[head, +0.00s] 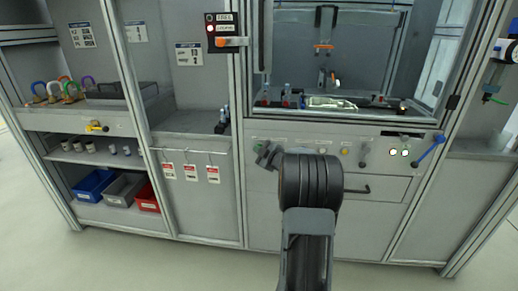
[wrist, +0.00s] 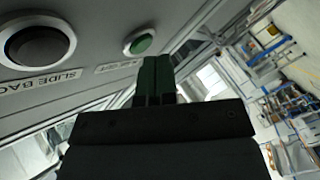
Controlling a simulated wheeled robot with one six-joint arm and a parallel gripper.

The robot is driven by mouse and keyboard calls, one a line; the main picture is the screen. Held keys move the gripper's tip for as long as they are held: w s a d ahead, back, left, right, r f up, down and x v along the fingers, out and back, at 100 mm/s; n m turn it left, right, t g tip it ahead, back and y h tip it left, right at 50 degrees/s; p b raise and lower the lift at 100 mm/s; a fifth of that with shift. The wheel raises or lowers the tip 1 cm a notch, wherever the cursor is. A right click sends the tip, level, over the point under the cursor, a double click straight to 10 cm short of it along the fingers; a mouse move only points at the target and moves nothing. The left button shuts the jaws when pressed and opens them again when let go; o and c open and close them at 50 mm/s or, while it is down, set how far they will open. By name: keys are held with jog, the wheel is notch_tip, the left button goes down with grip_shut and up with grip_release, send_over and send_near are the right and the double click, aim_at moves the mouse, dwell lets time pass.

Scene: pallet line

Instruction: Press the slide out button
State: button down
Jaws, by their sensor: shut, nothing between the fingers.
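A round green button (wrist: 142,44) in a pale ring sits on the grey panel in the wrist view; its small label (wrist: 114,66) is hard to read. A larger black button (wrist: 38,46) to its left has a label reading "SLIDE BAC…", cut off at the picture's edge. My gripper (wrist: 154,70) is shut and empty, its fingertips close beside the green button; I cannot tell whether they touch the panel. In the head view my gripper (head: 264,154) is at the left part of the front control panel (head: 300,133), partly covering it.
A yellow button (head: 345,151), two lit lamps (head: 399,152) and a blue-handled lever (head: 431,150) are further right on the panel. A black drawer handle (head: 357,189) is below. Red-and-white tags (head: 190,172) hang at the left.

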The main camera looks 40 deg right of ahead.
jog(key=shift+s+a, duration=0.25)
jog(key=shift+a, duration=0.05)
jog(key=shift+s+a+b, duration=0.75)
jog(key=shift+s+a, duration=1)
jog(key=shift+s, duration=0.1)
